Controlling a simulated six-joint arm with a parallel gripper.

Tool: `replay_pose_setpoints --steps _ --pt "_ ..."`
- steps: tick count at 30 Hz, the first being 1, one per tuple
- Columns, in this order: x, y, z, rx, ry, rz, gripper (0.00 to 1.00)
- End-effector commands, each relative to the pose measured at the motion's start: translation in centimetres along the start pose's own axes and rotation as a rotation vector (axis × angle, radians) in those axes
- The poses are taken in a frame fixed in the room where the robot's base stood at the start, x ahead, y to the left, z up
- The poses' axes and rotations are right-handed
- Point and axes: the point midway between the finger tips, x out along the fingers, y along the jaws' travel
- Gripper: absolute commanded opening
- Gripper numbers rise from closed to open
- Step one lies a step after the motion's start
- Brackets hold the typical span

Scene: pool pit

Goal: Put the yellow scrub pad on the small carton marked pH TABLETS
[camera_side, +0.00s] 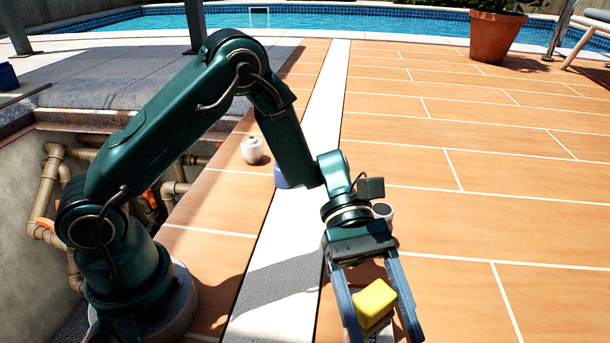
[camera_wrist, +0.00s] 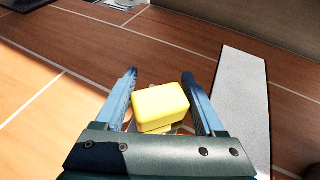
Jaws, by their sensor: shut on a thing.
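The yellow scrub pad (camera_side: 373,303) is a small rounded block between the fingers of my gripper (camera_side: 382,325), low in the side view. In the wrist view the pad (camera_wrist: 160,104) sits between the two blue fingers of my gripper (camera_wrist: 159,90). My gripper is shut on the pad, although gaps seem to show beside it from this angle. A pale surface shows just under the pad, partly hidden by it and the fingers; I cannot tell what it is. No carton with readable pH TABLETS lettering shows in either view.
A white jar (camera_side: 252,150) stands on the tiles, with a blue object (camera_side: 281,177) partly behind my arm. A dark-topped white item (camera_side: 383,211) is beside my wrist. An open pit with pipes (camera_side: 47,190) lies left.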

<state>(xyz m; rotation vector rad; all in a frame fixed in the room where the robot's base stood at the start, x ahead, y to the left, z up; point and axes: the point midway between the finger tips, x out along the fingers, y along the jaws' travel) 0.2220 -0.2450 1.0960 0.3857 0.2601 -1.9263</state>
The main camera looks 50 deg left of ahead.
Motion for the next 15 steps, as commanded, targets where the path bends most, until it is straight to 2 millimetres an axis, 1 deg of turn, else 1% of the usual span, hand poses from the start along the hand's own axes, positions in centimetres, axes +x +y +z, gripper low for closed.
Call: replay_pose_setpoints --steps 8,9,11,15 --pt "0.04 0.02 -0.15 0.0 0.0 0.0 0.17" --pt "0.05 0.03 -0.18 0.0 0.0 0.0 0.79" --pt "0.04 0.03 -0.16 0.001 0.0 0.001 1.0" --pt "0.04 0.03 -0.15 0.001 0.0 0.001 1.0"
